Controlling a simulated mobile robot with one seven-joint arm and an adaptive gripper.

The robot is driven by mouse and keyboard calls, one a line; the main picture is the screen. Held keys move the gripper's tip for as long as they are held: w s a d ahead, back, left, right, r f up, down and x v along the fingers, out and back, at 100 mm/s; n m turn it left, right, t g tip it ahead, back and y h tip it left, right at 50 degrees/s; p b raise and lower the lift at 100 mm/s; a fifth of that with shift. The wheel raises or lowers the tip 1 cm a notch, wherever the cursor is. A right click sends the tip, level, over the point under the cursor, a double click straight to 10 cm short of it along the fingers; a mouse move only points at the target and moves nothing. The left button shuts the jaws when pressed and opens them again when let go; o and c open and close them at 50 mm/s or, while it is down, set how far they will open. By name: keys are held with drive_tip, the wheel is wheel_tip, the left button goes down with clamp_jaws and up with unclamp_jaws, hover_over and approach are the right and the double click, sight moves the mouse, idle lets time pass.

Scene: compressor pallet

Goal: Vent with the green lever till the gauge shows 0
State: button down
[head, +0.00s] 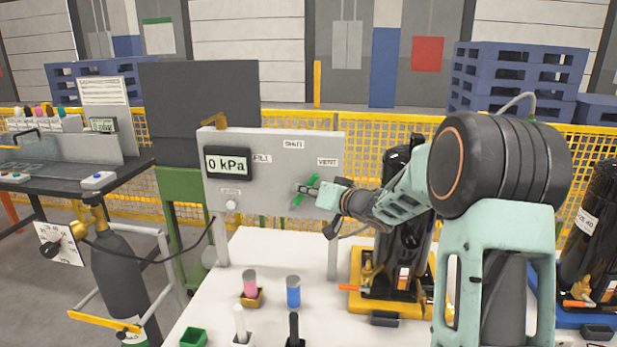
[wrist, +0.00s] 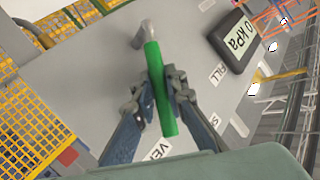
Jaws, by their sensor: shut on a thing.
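The green lever (head: 298,200) is on the front of a grey panel (head: 270,185) with labels FILL, SHUT and VENT. In the wrist view the lever (wrist: 160,90) runs from its grey pivot towards the VENT label (wrist: 158,152). My gripper (head: 309,190) is at the lever in the head view. In the wrist view the fingers of my gripper (wrist: 158,92) are on both sides of the lever, shut on it. The gauge (head: 227,163) reads 0 kPa; it also shows in the wrist view (wrist: 236,40).
A white table (head: 265,250) below holds pink and blue cylinders (head: 293,291) and small holders. A black compressor (head: 400,265) on a yellow base stands right of the panel, near my arm. A dark gas cylinder (head: 120,265) is at left. A yellow mesh fence (head: 400,125) runs behind.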

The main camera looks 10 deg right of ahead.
drive_tip(key=a+g+p, duration=0.1)
drive_tip(key=p, duration=0.2)
drive_tip(key=r+n+h+p, duration=0.1)
drive_tip(key=p, duration=0.2)
drive_tip(key=shift+w+a+r+n+g+h+p, duration=0.25)
drive_tip(key=shift+a+n+g+h+p, duration=0.05)
drive_tip(key=shift+a+g, duration=0.1)
drive_tip(key=p, duration=0.1)
drive_tip(key=a+n+h+p, duration=0.1)
drive_tip(key=p, duration=0.1)
drive_tip(key=shift+w+a+g+h, duration=0.1)
drive_tip(key=shift+w+g+h, duration=0.1)
drive_tip(key=shift+g+h, duration=0.15)
drive_tip(key=shift+w+a+f+g+h+p, duration=0.15)
drive_tip(key=shift+a+g+h+p, duration=0.15)
drive_tip(key=shift+p, duration=0.4)
drive_tip(key=shift+n, duration=0.3)
drive_tip(key=c, duration=2.2)
unclamp_jaws()
